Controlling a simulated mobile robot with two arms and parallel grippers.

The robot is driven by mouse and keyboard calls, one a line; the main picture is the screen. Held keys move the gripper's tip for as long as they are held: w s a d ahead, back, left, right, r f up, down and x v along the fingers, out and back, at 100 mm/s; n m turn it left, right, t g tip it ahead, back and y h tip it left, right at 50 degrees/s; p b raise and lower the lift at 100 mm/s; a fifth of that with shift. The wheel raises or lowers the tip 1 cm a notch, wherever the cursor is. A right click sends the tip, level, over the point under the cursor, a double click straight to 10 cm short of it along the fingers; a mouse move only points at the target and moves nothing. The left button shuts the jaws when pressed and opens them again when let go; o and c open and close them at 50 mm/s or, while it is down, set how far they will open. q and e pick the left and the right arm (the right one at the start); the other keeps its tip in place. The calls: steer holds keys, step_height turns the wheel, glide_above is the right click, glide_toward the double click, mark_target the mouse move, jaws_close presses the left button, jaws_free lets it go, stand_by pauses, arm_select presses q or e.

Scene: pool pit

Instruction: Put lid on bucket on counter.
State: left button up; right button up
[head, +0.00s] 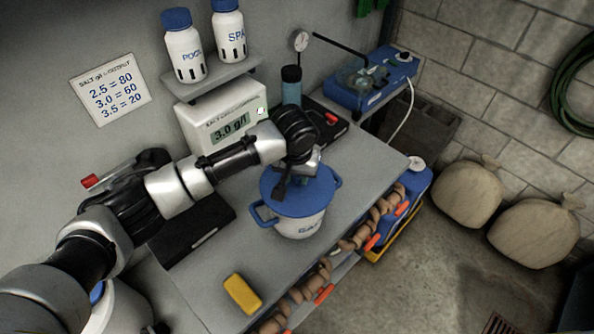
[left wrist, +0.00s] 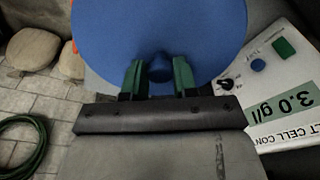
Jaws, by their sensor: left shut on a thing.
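The round blue lid (head: 312,203) is over the top of the white bucket (head: 298,228), which stands on the grey counter (head: 210,285). The bucket has blue side handles. I cannot tell whether the lid rests on the rim or is just above it. My left gripper (head: 301,180) points down at the lid's middle. In the left wrist view, the green fingers of the gripper (left wrist: 158,78) are shut on the blue knob of the lid (left wrist: 160,35). The bucket is hidden under the lid there. My right gripper is not in view.
A white salt meter (head: 225,115) and a shelf with two bottles (head: 205,45) are behind. A black case (head: 192,230) and a yellow block (head: 242,294) lie on the counter. A blue device (head: 370,80) is at the back. Sacks (head: 466,194) lie on the floor.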

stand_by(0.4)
arm_select(q)
steer(key=o, duration=1.5)
steer(key=shift+c, duration=0.2)
step_height(320, 180, up, 3)
steer(key=p, duration=0.3)
steer(key=shift+f, duration=0.2)
steer(key=shift+r+p, duration=0.8)
steer(key=shift+r, duration=1.4)
jaws_close()
